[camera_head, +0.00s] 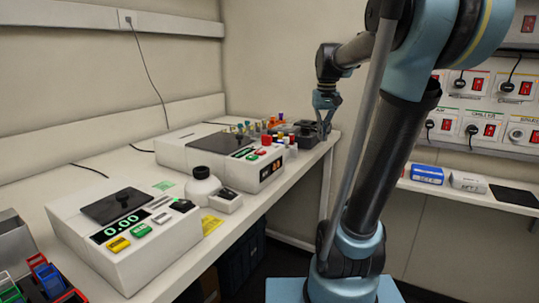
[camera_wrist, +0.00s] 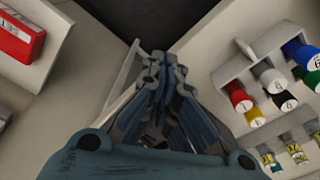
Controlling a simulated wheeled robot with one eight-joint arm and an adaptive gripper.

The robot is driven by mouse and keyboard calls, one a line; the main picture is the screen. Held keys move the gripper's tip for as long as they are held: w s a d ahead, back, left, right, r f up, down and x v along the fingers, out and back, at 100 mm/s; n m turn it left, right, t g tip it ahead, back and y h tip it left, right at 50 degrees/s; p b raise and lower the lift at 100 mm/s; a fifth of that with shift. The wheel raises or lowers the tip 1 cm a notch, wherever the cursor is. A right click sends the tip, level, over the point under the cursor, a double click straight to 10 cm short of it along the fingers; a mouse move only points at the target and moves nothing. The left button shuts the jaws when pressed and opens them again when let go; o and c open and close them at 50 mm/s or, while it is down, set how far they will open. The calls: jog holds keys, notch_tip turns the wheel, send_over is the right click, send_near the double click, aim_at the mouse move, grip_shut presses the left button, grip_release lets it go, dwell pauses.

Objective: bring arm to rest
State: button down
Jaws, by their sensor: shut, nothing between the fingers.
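My gripper (camera_head: 325,134) hangs at the end of my arm near the far end of the bench in the head view, over or just beside its right edge. In the wrist view my gripper (camera_wrist: 165,62) has its fingers together with nothing between them. My arm rises from its blue base in the right half of the head view and bends over toward the bench. The floor behind the fingertips in the wrist view is dark.
A rack of colored caps (camera_wrist: 262,85) stands close to the gripper on the right in the wrist view. The bench (camera_head: 235,228) carries a scale (camera_head: 125,235), a white bottle (camera_head: 202,183) and a larger device (camera_head: 225,155). A side shelf (camera_head: 462,192) holds small boxes.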

jog(key=s+f+t, duration=0.1)
jog(key=s+f, duration=2)
jog(key=f, duration=0.1)
jog(key=shift+s+a+f, duration=0.2)
jog(key=shift+s+f, duration=0.1)
